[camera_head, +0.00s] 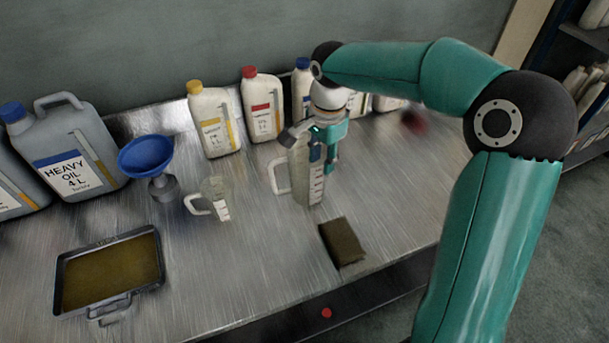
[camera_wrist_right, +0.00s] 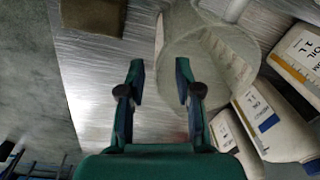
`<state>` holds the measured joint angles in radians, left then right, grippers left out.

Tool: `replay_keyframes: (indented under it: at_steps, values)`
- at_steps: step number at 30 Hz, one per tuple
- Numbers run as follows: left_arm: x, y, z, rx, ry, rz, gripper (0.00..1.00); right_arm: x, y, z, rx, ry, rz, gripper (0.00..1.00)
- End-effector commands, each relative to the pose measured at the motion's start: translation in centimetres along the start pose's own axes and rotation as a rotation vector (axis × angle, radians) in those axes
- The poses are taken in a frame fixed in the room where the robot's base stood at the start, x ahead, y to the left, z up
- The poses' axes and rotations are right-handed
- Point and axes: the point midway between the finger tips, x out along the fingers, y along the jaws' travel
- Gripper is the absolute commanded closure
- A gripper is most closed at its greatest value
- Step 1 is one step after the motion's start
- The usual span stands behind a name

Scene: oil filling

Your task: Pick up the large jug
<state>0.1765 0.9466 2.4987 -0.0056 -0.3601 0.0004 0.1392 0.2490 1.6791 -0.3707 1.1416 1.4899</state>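The large jug (camera_head: 309,184) is a clear, upright measuring jug with dark scale marks. It stands on the metal bench, its handle pointing left in the head view. My right gripper (camera_head: 322,148) is at its top and hides part of its rim. In the right wrist view the open gripper (camera_wrist_right: 160,76) has two separated fingers. The jug's round mouth (camera_wrist_right: 228,42) lies to the right, with one wall edge between the fingers and the right finger overlapping the mouth. I cannot tell whether a finger touches it. My left gripper is not in view.
A smaller measuring jug (camera_head: 217,198) and a blue funnel (camera_head: 146,154) stand left. Oil bottles (camera_head: 213,122) and grey canisters (camera_head: 68,150) line the back. A brown sponge-like block (camera_head: 342,242) and an oil tray (camera_head: 112,238) lie in front.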

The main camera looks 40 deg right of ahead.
Motion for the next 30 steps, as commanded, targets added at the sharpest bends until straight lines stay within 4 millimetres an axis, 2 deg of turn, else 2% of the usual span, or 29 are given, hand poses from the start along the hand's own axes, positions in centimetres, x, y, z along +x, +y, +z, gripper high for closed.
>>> replay_keyframes:
  at_steps: [4,12,21,27,30]
  values:
    - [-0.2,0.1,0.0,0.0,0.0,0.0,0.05,1.1,0.2,0.1,-0.001,0.0,0.003,0.66]
    - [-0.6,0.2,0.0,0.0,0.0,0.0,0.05,4.7,0.4,0.3,0.0,0.0,0.003,0.66]
    - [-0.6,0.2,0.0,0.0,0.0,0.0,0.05,5.2,0.3,0.3,0.0,0.0,0.0,0.66]
    - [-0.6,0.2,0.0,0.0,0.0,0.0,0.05,5.2,0.3,0.4,0.0,0.0,-0.001,0.99]
    - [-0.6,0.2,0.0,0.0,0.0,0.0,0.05,5.2,0.3,0.4,0.0,0.0,-0.001,1.0]
